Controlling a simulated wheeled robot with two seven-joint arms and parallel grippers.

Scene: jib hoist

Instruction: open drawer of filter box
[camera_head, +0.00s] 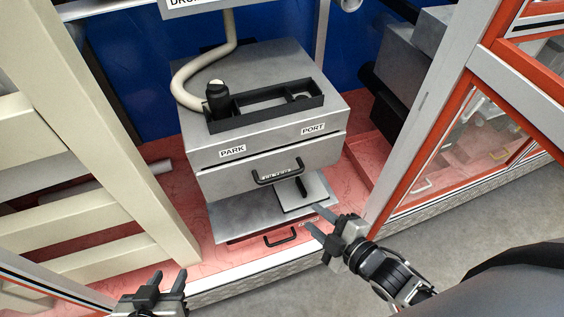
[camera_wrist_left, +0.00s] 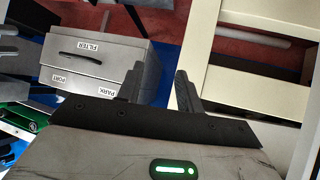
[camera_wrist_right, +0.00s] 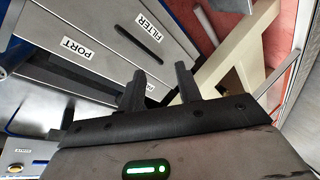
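The grey filter box (camera_head: 265,135) stands in the middle of the head view, with PARK and PORT labels on its upper face. Below them is a drawer front with a black bar handle (camera_head: 278,172). In the left wrist view the box appears upside down, with its handle (camera_wrist_left: 80,57) and a FILTER label (camera_wrist_left: 82,46). I cannot tell whether this drawer is fully closed. My right gripper (camera_head: 314,218) is open and empty, right of and below that handle, apart from it. My left gripper (camera_head: 168,274) is open and empty at the lower left, away from the box.
A lower grey section (camera_head: 235,218) juts out under the drawer, with another black handle (camera_head: 280,238). A light plate with a dark grip (camera_head: 302,190) lies on it. Cream beams (camera_head: 110,130) stand left. An orange-framed glazed panel (camera_head: 455,140) stands right.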

